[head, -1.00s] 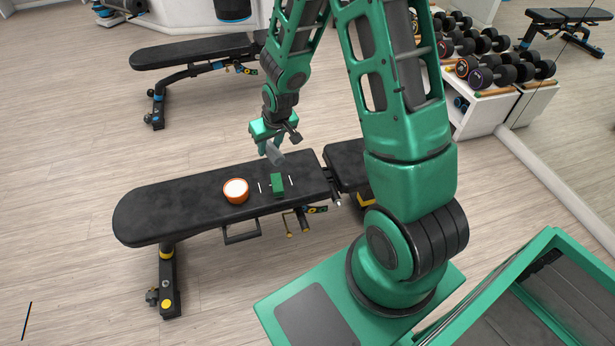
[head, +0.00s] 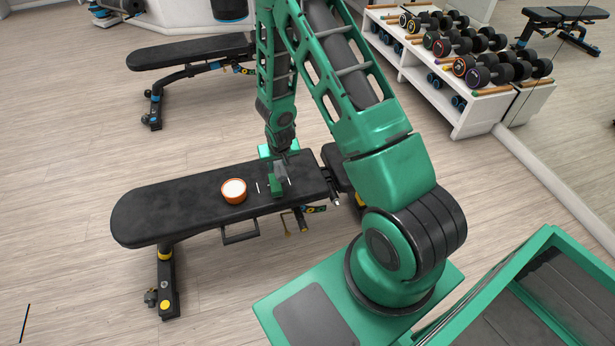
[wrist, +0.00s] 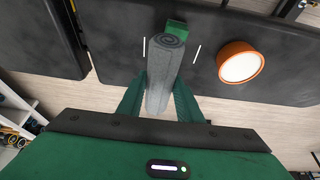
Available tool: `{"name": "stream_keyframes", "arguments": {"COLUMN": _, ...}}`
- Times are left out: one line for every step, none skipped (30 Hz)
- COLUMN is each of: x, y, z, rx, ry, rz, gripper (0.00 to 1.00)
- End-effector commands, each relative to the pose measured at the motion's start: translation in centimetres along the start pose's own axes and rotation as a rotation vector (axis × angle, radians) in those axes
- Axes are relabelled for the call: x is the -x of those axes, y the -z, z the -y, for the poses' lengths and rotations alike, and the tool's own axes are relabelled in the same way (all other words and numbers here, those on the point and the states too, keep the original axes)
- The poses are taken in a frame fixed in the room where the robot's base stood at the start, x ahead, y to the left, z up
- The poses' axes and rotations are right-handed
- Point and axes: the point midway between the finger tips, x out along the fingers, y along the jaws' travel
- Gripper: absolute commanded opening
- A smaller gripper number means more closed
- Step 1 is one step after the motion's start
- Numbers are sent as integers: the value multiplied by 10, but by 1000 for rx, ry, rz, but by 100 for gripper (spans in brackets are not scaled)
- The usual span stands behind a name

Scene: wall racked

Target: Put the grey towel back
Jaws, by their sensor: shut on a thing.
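The grey towel (wrist: 164,75) is a tight roll. In the wrist view it lies lengthwise between the two green fingers of my gripper (wrist: 160,97), which is shut on it. Its far spiral end is close to a green block (wrist: 177,28) on the black bench (head: 185,200). In the head view the towel (head: 281,169) is a small grey patch, mostly hidden by my gripper (head: 280,160), low over the bench. Two white lines (wrist: 144,47) mark the bench pad, one on each side of the towel's far end. I cannot tell whether the towel touches the pad.
A second bench (head: 190,52) is behind. A white dumbbell rack (head: 480,105) stands at the right. The bench's left part is clear.

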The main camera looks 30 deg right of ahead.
Motion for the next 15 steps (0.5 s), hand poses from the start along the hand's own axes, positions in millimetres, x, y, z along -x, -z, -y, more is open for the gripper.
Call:
{"name": "stream_keyframes", "arguments": {"x": 0, "y": 0, "z": 0, "rx": 0, "ry": 0, "rz": 0, "gripper": 9}}
{"name": "stream_keyframes", "arguments": {"x": 0, "y": 0, "z": 0, "rx": 0, "ry": 0, "rz": 0, "gripper": 9}}
{"name": "stream_keyframes", "arguments": {"x": 0, "y": 0, "z": -1, "rx": 0, "ry": 0, "rz": 0, "gripper": 9}}
{"name": "stream_keyframes", "arguments": {"x": -1, "y": 0, "z": -3, "rx": 0, "ry": -1, "rz": 1, "gripper": 9}}
{"name": "stream_keyframes", "arguments": {"x": -3, "y": 0, "z": -5, "rx": -1, "ry": -1, "rz": 1, "gripper": 9}}
{"name": "stream_keyframes", "arguments": {"x": -6, "y": 0, "z": -10, "rx": -2, "ry": -3, "rz": 1, "gripper": 9}}
{"name": "stream_keyframes", "arguments": {"x": -8, "y": 0, "z": -14, "rx": -3, "ry": -3, "rz": 1, "gripper": 9}}
{"name": "stream_keyframes", "arguments": {"x": -12, "y": -1, "z": -19, "rx": -4, "ry": -4, "rz": 3, "gripper": 9}}
{"name": "stream_keyframes", "arguments": {"x": -16, "y": -2, "z": -26, "rx": -4, "ry": -4, "rz": 4, "gripper": 9}}
{"name": "stream_keyframes", "arguments": {"x": -20, "y": -2, "z": -32, "rx": -5, "ry": -4, "rz": 3, "gripper": 9}}
{"name": "stream_keyframes", "arguments": {"x": -24, "y": -2, "z": -38, "rx": -4, "ry": -4, "rz": 3, "gripper": 9}}
{"name": "stream_keyframes", "arguments": {"x": -29, "y": -2, "z": -46, "rx": -6, "ry": -3, "rz": 3, "gripper": 9}}
{"name": "stream_keyframes", "arguments": {"x": -33, "y": -2, "z": -52, "rx": -5, "ry": -3, "rz": 2, "gripper": 9}}
{"name": "stream_keyframes", "arguments": {"x": -36, "y": -2, "z": -58, "rx": -5, "ry": -4, "rz": 2, "gripper": 9}}
{"name": "stream_keyframes", "arguments": {"x": -42, "y": -2, "z": -65, "rx": -5, "ry": -3, "rz": 3, "gripper": 9}}
